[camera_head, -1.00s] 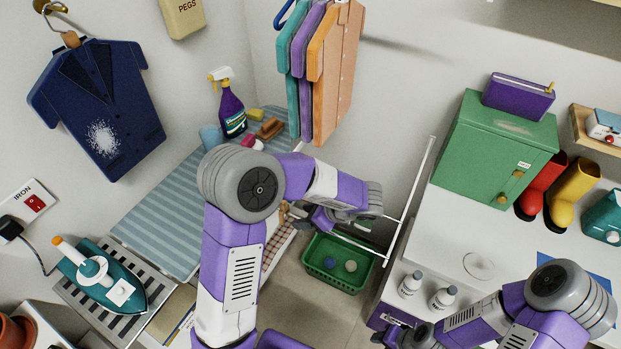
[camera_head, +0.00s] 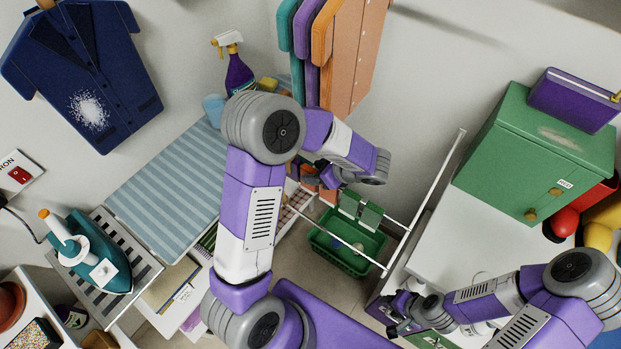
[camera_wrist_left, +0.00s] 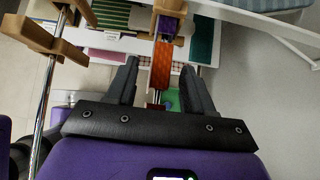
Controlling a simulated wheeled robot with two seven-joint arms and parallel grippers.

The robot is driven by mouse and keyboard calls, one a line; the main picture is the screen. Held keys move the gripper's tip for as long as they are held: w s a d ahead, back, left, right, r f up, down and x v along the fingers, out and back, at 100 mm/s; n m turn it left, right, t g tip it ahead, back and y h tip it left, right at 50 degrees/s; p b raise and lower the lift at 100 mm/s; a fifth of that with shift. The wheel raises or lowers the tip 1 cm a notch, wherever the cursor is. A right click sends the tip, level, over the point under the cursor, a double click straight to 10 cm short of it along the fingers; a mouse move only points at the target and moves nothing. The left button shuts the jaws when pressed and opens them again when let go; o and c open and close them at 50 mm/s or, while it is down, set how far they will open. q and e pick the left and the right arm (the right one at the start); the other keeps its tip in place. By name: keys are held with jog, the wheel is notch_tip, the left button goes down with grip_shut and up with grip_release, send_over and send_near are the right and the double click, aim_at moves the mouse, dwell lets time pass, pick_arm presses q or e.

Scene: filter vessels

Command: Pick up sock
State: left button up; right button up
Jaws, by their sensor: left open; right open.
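A narrow orange-red strip with a textured surface (camera_wrist_left: 161,66) shows between my left fingers in the left wrist view; I cannot tell if it is the sock. In the head view an orange-red piece (camera_head: 328,196) hangs just below my left gripper (camera_head: 333,181), mostly hidden by it. My left gripper (camera_wrist_left: 158,88) is open, its fingers apart on either side of the strip. A green basket (camera_head: 349,262) on the floor holds small round items, partly hidden. My right gripper (camera_head: 398,314) is open and empty near the right counter.
White rails (camera_head: 430,200) stand by the basket. A striped ironing board (camera_head: 170,190) and a teal iron (camera_head: 92,262) are at left. A green cabinet (camera_head: 530,155) stands on the white counter at right.

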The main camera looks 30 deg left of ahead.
pick_arm(q)
jog(key=shift+a+f, duration=0.45)
jog(key=shift+a, duration=0.05)
grip_shut()
jog(key=shift+r, duration=0.15)
